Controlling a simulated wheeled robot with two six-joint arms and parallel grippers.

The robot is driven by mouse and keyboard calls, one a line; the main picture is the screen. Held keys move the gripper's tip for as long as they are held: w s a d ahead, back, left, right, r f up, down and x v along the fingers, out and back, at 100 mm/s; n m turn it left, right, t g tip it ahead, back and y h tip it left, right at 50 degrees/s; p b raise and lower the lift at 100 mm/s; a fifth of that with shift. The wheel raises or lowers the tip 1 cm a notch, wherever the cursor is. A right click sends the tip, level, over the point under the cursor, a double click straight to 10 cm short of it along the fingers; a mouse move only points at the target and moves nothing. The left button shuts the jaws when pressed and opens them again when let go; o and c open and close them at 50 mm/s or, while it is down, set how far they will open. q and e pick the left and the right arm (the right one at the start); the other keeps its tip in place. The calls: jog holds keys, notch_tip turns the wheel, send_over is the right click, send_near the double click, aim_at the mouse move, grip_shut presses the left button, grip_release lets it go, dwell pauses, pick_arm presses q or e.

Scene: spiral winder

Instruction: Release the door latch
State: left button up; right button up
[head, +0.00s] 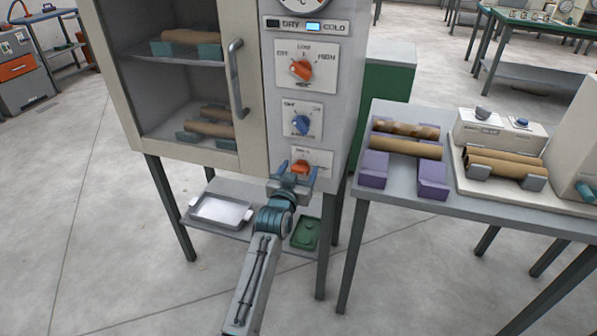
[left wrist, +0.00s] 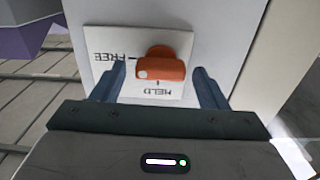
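The orange latch knob (head: 301,168) is the lowest control on the cabinet's front panel. In the left wrist view the knob (left wrist: 165,70) lies roughly level across a white plate (left wrist: 105,38) marked FREE and HELD. A pale dot shows on its left end, on the side of the word FREE. My left gripper (head: 292,172) is at the knob; in the left wrist view its fingers (left wrist: 163,82) are spread either side of it, with gaps showing. The cabinet door (head: 251,110) with its grey handle (head: 236,78) appears closed. My right gripper is out of view.
Above the knob are a blue dial (head: 301,124), an orange dial (head: 301,70) and a DRY/COLD indicator (head: 313,27). A tray (head: 221,211) is on the lower shelf. A side table (head: 384,211) with brown tubes on purple supports stands to the right.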

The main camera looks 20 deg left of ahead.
pick_arm(q)
jog(key=s, duration=1.1)
jog(key=shift+a+b, duration=0.2)
jog(key=shift+b, duration=0.2)
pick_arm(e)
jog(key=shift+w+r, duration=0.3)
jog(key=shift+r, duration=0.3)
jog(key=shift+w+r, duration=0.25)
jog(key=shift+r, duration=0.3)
pick_arm(q)
jog(key=shift+w, duration=0.1)
